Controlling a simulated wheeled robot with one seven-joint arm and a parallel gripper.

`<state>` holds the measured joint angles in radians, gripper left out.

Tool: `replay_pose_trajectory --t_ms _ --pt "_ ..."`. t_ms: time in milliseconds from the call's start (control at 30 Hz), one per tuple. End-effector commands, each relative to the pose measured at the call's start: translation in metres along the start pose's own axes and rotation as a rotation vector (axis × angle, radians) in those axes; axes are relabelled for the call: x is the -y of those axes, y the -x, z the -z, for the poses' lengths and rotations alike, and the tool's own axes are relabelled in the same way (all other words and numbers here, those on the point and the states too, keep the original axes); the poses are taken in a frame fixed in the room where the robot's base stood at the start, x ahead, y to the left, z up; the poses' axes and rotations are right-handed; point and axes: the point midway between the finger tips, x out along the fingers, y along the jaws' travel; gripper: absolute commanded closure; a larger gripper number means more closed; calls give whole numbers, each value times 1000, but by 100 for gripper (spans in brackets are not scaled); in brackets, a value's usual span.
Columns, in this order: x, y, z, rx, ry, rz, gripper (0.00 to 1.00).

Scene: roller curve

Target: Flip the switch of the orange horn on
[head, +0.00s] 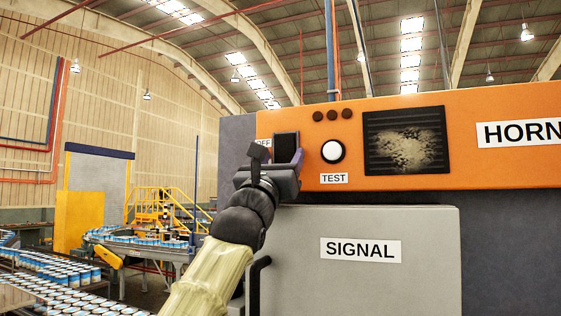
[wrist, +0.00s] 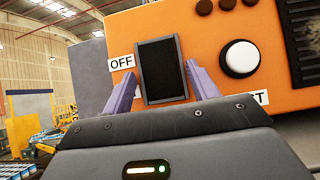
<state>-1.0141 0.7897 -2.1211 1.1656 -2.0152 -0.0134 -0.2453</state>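The orange horn panel (head: 466,154) fills the upper right of the head view, with a HORN label. Its switch is a black rocker (wrist: 161,70) beside a white OFF label (wrist: 122,63); in the head view the switch (head: 286,146) is partly covered by my gripper (head: 279,160). In the wrist view my gripper (wrist: 163,84) is open, its two purple fingers on either side of the switch, near its lower half. Nothing is held. I cannot tell whether the fingers touch the panel, or which way the rocker is tilted.
A white TEST button (head: 333,151) sits right of the switch, under several dark lamps (head: 332,115). A dark speaker grille (head: 405,140) is further right. A grey SIGNAL box (head: 360,285) stands below the panel. Conveyors with cans (head: 65,270) run at the left.

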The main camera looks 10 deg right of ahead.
Motion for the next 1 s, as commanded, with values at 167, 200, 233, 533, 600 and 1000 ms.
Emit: replay_pose_trajectory --t_ms 167,200,233,533,600,1000 --pt "0 0 0 -1 0 0 38" --pt "0 0 0 -2 0 0 38" --pt "0 0 1 -2 0 0 38" --pt "-1 19 4 -3 -1 -1 38" --pt "-1 29 5 -2 -2 -1 38" --pt "-2 97 5 -1 -1 -2 38"
